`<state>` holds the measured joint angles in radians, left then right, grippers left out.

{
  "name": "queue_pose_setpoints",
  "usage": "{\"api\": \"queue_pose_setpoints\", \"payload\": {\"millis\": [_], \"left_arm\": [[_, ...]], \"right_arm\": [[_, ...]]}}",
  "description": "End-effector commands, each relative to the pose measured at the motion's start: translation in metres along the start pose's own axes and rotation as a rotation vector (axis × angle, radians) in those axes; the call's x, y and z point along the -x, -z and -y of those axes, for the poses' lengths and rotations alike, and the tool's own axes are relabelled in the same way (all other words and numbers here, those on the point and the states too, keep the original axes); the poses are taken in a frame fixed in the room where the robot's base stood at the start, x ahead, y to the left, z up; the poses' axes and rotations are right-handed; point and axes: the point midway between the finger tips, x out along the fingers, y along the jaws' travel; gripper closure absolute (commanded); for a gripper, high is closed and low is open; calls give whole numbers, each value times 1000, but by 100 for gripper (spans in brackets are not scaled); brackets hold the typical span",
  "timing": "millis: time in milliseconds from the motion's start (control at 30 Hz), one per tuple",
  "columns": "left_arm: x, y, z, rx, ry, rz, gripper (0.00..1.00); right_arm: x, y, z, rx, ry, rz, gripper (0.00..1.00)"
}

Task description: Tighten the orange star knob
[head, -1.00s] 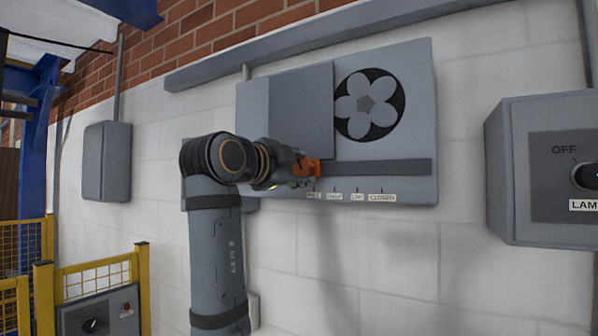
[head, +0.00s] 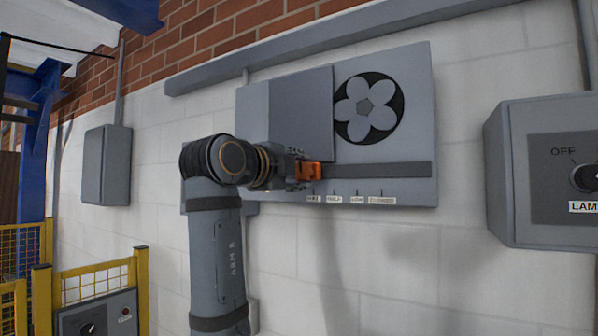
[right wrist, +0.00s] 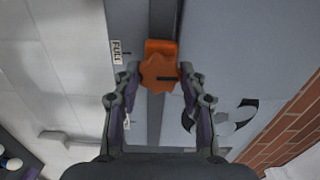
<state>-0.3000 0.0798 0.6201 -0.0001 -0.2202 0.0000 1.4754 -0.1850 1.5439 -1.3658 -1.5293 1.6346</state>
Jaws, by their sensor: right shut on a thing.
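The orange star knob (head: 312,171) sits at the left part of the dark horizontal slot strip (head: 385,171) on the grey wall panel. In the right wrist view the knob (right wrist: 159,73) shows its lobed face with a dark line on it, with an orange block behind it. My right gripper (head: 301,171) is on the knob, with one finger on each side and shut on it, as the right wrist view (right wrist: 160,78) also shows. My left gripper is not in view.
A flat grey shutter plate (head: 303,115) is above the knob, left of a round fan opening (head: 369,108). Small labels (head: 333,199), FULL to CLOSED, run below the strip. A lamp switch box (head: 510,170) stands at the right. Wall space below the panel is clear.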

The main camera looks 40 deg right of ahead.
Motion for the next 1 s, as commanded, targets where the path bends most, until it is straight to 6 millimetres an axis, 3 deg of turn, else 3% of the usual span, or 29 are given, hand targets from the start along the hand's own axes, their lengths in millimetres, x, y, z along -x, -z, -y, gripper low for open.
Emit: {"api": "queue_pose_setpoints", "payload": {"millis": [133,167,300,667,1000], "left_arm": [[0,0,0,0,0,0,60],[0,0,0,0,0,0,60],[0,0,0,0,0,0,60],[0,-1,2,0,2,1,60],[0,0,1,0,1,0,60]], "right_arm": [[0,0,1,0,3,0,90],[0,0,1,0,3,0,54],[0,0,1,1,2,0,35],[6,-1,0,1,1,2,35],[64,-1,0,1,0,4,35]]}}
